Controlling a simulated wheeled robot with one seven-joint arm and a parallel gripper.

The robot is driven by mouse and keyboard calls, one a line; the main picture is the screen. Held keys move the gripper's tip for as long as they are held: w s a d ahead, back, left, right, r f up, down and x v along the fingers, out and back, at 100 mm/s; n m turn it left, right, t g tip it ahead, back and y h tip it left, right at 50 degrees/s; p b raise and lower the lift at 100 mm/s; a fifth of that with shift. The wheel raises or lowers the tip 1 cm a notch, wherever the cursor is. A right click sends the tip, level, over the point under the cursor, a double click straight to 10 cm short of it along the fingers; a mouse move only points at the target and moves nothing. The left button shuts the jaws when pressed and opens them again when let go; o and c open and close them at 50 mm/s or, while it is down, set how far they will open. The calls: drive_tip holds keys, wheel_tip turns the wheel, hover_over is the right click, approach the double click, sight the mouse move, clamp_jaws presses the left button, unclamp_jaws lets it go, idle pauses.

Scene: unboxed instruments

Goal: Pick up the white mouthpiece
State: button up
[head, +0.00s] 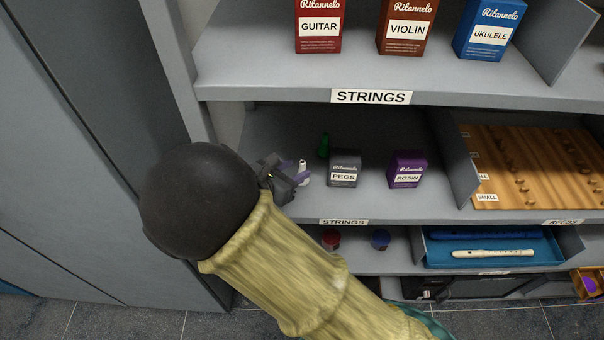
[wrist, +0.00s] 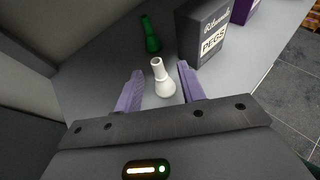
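The white mouthpiece (wrist: 162,82) is on the middle shelf, its narrow end pointing away from my gripper in the wrist view. In the head view the white mouthpiece (head: 302,170) shows just past my gripper (head: 296,172), which partly hides it. In the wrist view my gripper (wrist: 160,85) is open, with one purple finger on each side of the mouthpiece. A gap shows between the mouthpiece and each finger.
A green mouthpiece-like piece (head: 323,146) stands behind. The grey PEGS box (head: 343,171) is close on the right, with the purple ROSIN box (head: 407,170) beyond. The STRINGS shelf (head: 290,86) is above; the cabinet side wall (head: 175,70) is left.

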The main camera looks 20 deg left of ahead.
sight(301, 165)
drive_tip(key=shift+w+d+f, duration=0.15)
drive_tip(key=shift+w+f, duration=0.05)
drive_tip(key=shift+w, duration=0.2)
drive_tip(key=shift+w, duration=0.1)
drive_tip(key=x, duration=0.4)
drive_tip(key=shift+w+p, duration=0.2)
drive_tip(key=shift+p, duration=0.2)
drive_tip(key=shift+w+f, duration=0.25)
drive_tip(key=shift+w, duration=0.05)
drive_tip(key=shift+s, duration=0.1)
drive_tip(key=shift+s+r, duration=0.1)
drive_tip(key=shift+d, duration=0.1)
clamp_jaws()
